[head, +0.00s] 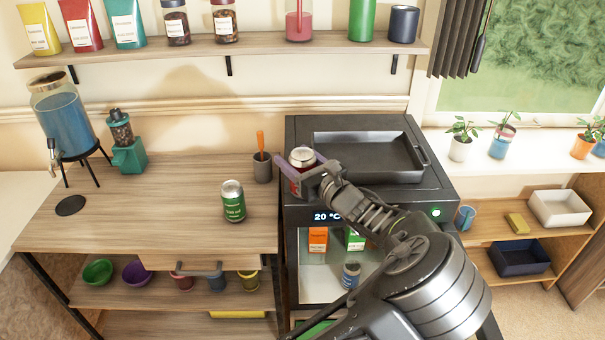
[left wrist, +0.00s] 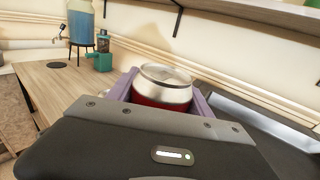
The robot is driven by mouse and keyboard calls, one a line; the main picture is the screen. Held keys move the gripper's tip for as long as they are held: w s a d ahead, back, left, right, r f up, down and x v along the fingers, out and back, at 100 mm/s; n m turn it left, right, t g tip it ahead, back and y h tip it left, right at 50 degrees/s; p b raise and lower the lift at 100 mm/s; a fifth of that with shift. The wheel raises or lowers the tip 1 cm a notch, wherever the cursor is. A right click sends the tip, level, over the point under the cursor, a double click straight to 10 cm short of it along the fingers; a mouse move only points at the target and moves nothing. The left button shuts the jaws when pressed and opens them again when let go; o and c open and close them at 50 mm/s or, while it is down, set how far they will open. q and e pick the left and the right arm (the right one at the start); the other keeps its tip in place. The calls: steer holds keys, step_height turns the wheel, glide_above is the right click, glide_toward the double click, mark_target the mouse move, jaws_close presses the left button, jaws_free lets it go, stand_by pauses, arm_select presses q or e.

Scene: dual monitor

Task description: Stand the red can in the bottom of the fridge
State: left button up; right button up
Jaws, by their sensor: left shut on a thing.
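My left gripper (head: 306,172) is shut on the red can (head: 300,157), with a purple finger on either side of it. In the left wrist view the red can (left wrist: 163,88) shows its silver top and red upper side; its lower part is hidden behind the gripper body. The can is held roughly upright at the front left of the fridge top. The dark fridge (head: 400,212) stands below, its display reading 20 °C. Its lit inside shows below the display, partly hidden by my arm. My right gripper is not in view.
An orange carton (head: 318,239), a green-and-white carton (head: 355,239) and a small can (head: 351,275) stand inside the fridge. A dark tray (head: 370,155) sits on top. A green can (head: 233,202) and a grey cup (head: 262,168) stand on the wooden counter (head: 160,215).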

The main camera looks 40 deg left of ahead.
arm_select(q)
jaws_close()
stand_by(0.3)
steer(key=shift+r, duration=0.1)
step_height(320, 180, up, 10)
steer(key=shift+f, duration=0.1)
stand_by(0.5)
stand_by(0.4)
